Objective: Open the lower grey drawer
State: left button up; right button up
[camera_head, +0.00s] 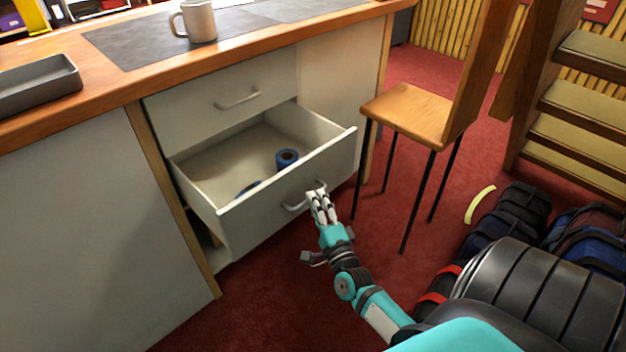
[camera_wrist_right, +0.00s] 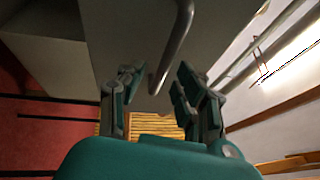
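The lower grey drawer (camera_head: 295,195) is pulled well out of the bench, and its inside shows. Its curved metal handle (camera_head: 292,206) is on the front panel; the handle also shows in the right wrist view (camera_wrist_right: 176,48). My right gripper (camera_head: 319,200) is at the right part of this handle. In the right wrist view its fingers (camera_wrist_right: 157,88) stand apart on either side of the handle, with gaps visible, so it is not clamped on it. The upper drawer (camera_head: 215,104) is shut. My left gripper is not in view.
A blue roll (camera_head: 287,158) and another blue thing, partly hidden, lie in the drawer. A mug (camera_head: 199,22) and a grey tray (camera_head: 38,86) stand on the bench top. A wooden chair (camera_head: 412,112) stands right of the drawer.

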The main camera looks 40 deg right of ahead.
jog(key=v, duration=0.9)
jog(key=shift+s, duration=0.25)
jog(key=shift+a, duration=0.1)
